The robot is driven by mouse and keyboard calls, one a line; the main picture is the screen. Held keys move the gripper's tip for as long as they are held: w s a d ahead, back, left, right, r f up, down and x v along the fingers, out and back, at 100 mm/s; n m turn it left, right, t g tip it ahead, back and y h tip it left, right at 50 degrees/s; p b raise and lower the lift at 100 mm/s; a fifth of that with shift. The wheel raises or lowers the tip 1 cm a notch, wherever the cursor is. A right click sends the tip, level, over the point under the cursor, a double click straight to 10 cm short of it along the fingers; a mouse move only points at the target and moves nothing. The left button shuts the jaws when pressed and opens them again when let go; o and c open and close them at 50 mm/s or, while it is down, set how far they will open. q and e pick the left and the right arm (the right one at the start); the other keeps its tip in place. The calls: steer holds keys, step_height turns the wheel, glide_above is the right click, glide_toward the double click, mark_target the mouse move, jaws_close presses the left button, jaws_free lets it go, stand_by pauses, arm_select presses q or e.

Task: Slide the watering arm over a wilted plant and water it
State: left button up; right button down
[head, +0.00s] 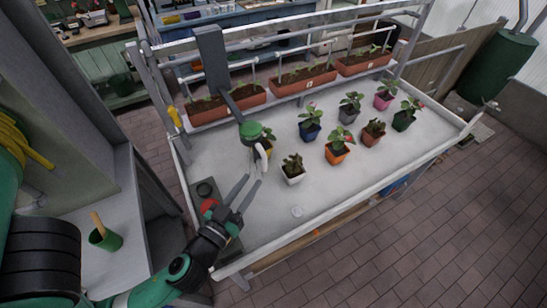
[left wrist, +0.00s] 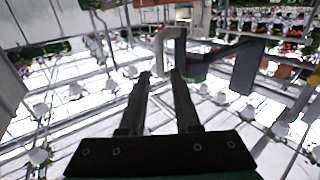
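The watering arm (head: 229,100) hangs from a grey post over the table's left part. It ends in a green head with a pale loop handle (head: 262,160). The handle also shows in the left wrist view (left wrist: 160,48), just beyond my fingertips. My left gripper (head: 253,179) is open and empty, fingers pointing at the handle; contact cannot be told. Nearest is a white pot (head: 292,172) with a dark, low plant. Orange (head: 338,154) and brown (head: 373,134) pots stand farther right. I cannot tell surely which plant is wilted. My right gripper is not in view.
A box with a red button (head: 209,204) sits at the table's left edge, beside my left gripper. More potted plants, such as the blue pot (head: 311,131), stand behind. Long planters (head: 302,86) line the back. The table's front (head: 340,190) is mostly clear.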

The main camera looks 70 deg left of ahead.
arm_select(q)
steer(key=p+x, duration=0.4)
steer(key=x, duration=0.7)
steer(key=shift+w, duration=0.15)
steer(key=shift+a, duration=0.1)
jaws_close()
steer(key=shift+r, duration=0.1)
stand_by(0.7)
